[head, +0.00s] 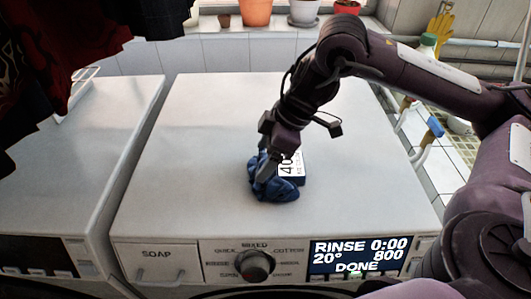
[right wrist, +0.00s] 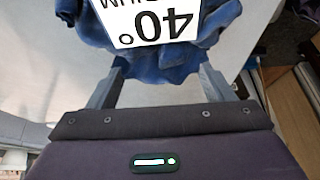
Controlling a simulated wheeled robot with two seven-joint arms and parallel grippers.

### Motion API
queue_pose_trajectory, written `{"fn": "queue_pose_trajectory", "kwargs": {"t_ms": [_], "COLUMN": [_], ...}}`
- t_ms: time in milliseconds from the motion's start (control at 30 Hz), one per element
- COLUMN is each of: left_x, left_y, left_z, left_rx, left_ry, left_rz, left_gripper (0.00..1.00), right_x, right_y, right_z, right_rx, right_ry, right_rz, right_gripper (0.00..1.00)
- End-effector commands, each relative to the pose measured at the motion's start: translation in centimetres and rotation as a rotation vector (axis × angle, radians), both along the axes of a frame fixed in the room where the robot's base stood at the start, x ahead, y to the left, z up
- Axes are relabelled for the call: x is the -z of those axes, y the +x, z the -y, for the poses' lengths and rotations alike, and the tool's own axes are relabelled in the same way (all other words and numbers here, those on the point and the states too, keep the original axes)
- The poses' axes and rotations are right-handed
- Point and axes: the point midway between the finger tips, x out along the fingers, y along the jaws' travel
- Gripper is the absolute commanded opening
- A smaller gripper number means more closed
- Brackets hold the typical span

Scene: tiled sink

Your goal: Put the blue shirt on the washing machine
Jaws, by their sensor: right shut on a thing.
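The blue shirt (head: 277,188) is a crumpled bundle with a white label reading 40°. It is at the middle front of the top of the white washing machine (head: 210,130), and appears to touch that top. My right gripper (head: 266,172) reaches down from above and is shut on the shirt. In the right wrist view the blue cloth (right wrist: 180,62) lies between and beyond the two fingers, with the label facing the camera. My left gripper is not in view.
A second white machine (head: 85,130) stands to the left, with dark clothes (head: 70,40) hanging above it. Flower pots (head: 256,12) line the windowsill behind. A tiled sink area (head: 460,150) with bottles lies to the right. The machine top around the shirt is clear.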

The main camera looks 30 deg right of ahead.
Motion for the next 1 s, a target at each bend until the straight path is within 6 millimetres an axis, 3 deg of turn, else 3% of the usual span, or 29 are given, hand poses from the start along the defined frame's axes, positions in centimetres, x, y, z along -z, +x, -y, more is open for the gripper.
{"fn": "queue_pose_trajectory", "kwargs": {"t_ms": [33,200,567,733,800,1000], "left_x": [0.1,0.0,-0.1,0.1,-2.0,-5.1], "left_y": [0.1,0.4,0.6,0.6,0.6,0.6], "left_z": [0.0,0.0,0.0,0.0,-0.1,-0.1], "left_rx": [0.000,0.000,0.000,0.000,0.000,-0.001], "left_ry": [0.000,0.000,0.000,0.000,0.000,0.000], "left_rz": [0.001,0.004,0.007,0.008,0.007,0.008], "left_gripper": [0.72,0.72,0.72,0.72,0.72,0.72], "right_x": [0.1,0.1,-0.5,-3.0,-5.5,-8.9], "right_y": [0.0,0.0,0.0,-0.6,-1.0,-2.0], "right_z": [0.0,0.0,0.1,1.1,1.8,3.1], "right_rx": [0.000,0.000,0.001,0.002,0.002,0.001], "right_ry": [0.001,0.000,0.000,0.000,-0.002,-0.001], "right_rz": [-0.001,0.000,0.002,0.004,0.004,0.002], "right_gripper": [0.78,0.97,0.97,0.97,0.97,0.97]}}
